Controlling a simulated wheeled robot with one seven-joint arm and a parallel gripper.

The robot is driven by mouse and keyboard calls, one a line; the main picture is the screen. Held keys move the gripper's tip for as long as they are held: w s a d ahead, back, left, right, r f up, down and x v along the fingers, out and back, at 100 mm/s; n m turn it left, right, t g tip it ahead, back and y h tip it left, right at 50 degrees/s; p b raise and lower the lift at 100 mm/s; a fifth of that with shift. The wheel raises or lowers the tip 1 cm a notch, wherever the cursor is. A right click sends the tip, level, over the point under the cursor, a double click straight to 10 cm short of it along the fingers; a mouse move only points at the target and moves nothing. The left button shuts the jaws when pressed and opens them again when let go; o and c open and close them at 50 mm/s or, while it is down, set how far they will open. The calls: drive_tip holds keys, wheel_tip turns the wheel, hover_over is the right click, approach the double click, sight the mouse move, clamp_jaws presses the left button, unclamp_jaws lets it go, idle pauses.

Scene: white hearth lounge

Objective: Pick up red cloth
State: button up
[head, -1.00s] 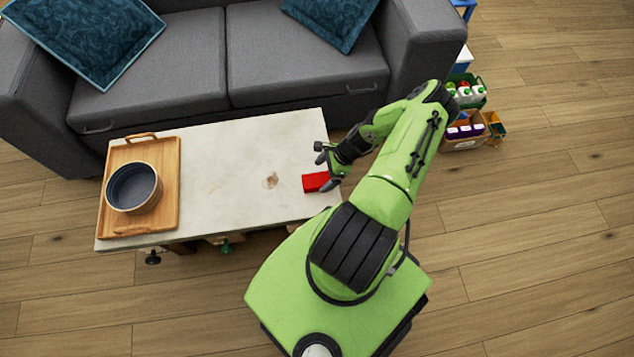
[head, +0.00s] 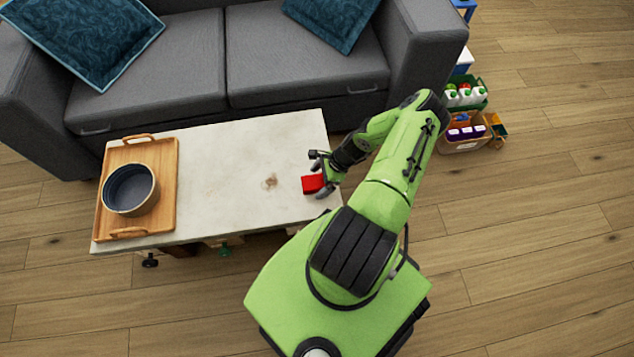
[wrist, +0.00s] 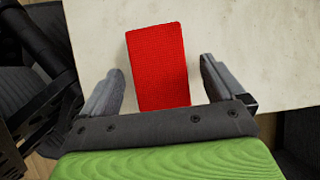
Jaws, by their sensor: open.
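The red cloth (head: 312,184) lies as a small flat rectangle on the right end of the pale coffee table (head: 225,190). In the wrist view the red cloth (wrist: 157,62) is between and beyond my fingers, its near end hidden behind the gripper's dark bar. My gripper (head: 319,174) is at the cloth, over the table's right end. In the wrist view my gripper (wrist: 160,82) is open, with one finger on each side of the cloth and a gap on both sides. I cannot tell how high the fingers are above the tabletop.
A wooden tray (head: 163,188) with a dark round bowl (head: 131,188) stands on the table's left end. A grey sofa (head: 305,62) stands behind the table. Crates with bottles (head: 466,95) are on the floor at right. The table's middle is clear.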

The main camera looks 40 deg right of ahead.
sight(319, 181)
drive_tip(key=c, duration=1.1)
wheel_tip(319, 181, up, 11)
drive_tip(key=p, duration=0.4)
drive_tip(key=shift+f, duration=0.2)
drive_tip(key=shift+c, duration=0.2)
